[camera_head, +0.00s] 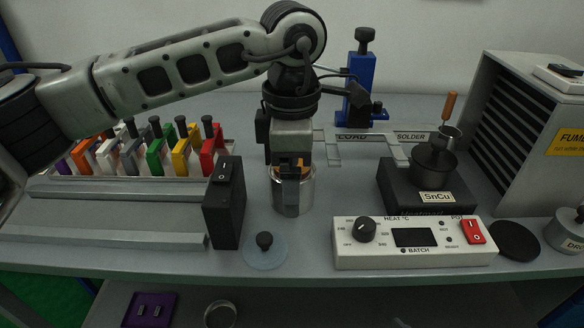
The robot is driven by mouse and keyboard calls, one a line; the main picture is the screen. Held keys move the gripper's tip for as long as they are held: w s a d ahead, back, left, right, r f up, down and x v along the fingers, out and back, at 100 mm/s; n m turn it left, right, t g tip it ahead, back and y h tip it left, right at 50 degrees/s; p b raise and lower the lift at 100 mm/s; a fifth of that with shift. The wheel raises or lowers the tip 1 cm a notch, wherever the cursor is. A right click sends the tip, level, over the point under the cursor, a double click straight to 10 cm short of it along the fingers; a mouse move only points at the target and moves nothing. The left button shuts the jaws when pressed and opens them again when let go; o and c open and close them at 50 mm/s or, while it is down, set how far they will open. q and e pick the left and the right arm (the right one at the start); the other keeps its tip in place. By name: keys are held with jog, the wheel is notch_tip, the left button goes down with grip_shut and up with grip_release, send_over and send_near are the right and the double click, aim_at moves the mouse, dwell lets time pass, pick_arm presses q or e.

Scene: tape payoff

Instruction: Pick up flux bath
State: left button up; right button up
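A small shiny metal cup (293,196), which looks like the flux bath, stands on the bench near the middle. My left arm comes in from the left and bends down over it. My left gripper (291,170) points down at the cup's rim and covers its top and part of its front. Something amber or orange shows between the gripper and the rim. The fingers are dark and small here, so I cannot tell whether they grip the cup. A pale round lid with a black knob (264,250) lies in front of the cup. My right gripper is out of view.
A black switch box (224,203) stands close left of the cup. A white control panel (414,243) and the SnCu solder pot (433,167) are at right. Coloured clips (155,150) line a rack at left. A blue stand (358,90) is behind, a fume box (520,130) far right.

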pick_arm(q)
jog(key=shift+f, duration=0.6)
jog(key=c, duration=1.3)
jog(key=shift+r, duration=0.2)
jog(key=shift+r, duration=1)
jog(key=shift+s+d+r, duration=1.05)
jog(key=shift+d+r, duration=0.75)
jog(key=shift+d, duration=0.25)
jog(key=shift+s+d+r, duration=1.1)
jog(key=shift+d+r, duration=0.65)
jog(key=shift+d, duration=0.3)
jog(key=shift+s+d+r, duration=1.05)
jog(key=shift+d+r, duration=0.75)
jog(key=shift+d, duration=0.25)
